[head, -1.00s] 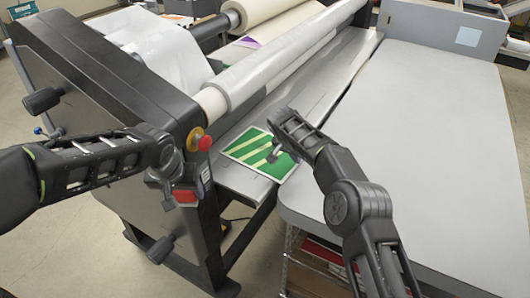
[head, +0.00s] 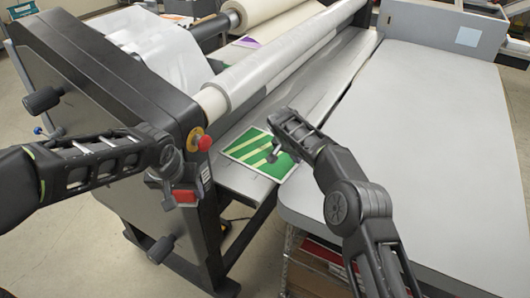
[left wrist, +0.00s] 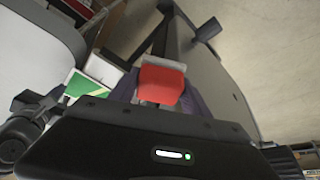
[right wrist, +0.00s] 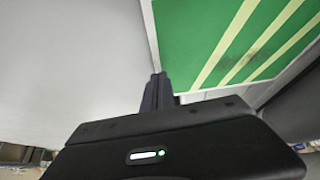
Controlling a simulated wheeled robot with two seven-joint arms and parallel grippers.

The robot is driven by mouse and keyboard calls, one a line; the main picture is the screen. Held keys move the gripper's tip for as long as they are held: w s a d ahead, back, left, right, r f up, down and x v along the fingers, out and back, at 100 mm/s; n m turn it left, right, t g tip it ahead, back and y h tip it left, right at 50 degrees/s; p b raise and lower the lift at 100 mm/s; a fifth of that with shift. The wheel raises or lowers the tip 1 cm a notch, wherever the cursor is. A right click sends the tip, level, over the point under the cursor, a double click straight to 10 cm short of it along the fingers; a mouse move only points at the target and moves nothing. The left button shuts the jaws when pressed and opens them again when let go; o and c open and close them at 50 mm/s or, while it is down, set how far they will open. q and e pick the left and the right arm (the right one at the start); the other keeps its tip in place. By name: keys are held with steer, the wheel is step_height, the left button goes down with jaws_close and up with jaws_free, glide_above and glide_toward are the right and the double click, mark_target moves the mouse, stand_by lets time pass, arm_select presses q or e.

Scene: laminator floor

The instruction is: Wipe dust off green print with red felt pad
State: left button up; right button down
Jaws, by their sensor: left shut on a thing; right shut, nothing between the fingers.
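The green print (head: 259,152) with pale diagonal stripes lies flat on the laminator's metal feed shelf. In the right wrist view the print (right wrist: 190,40) fills the upper right, with a dark dusty smudge (right wrist: 259,58) on its stripes. My left gripper (head: 180,188) is shut on the red felt pad (head: 185,196), beside the laminator's end housing and left of the print. The pad (left wrist: 162,82) shows clearly in the left wrist view. My right gripper (head: 274,155) is shut and empty above the print's right part; its closed fingertips (right wrist: 158,78) show in the right wrist view.
The laminator's dark end housing (head: 105,100) stands close to my left arm, with a red knob (head: 205,143) near the print. A long roller (head: 285,65) runs behind the print. A wide grey table (head: 430,130) at right is bare.

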arm_select(q)
steer(key=shift+f+b, duration=0.4)
arm_select(e)
steer(key=shift+f, duration=0.4)
arm_select(q)
steer(key=shift+r+p, duration=0.4)
steer(key=shift+r, duration=0.05)
arm_select(e)
steer(key=shift+r, duration=3.05)
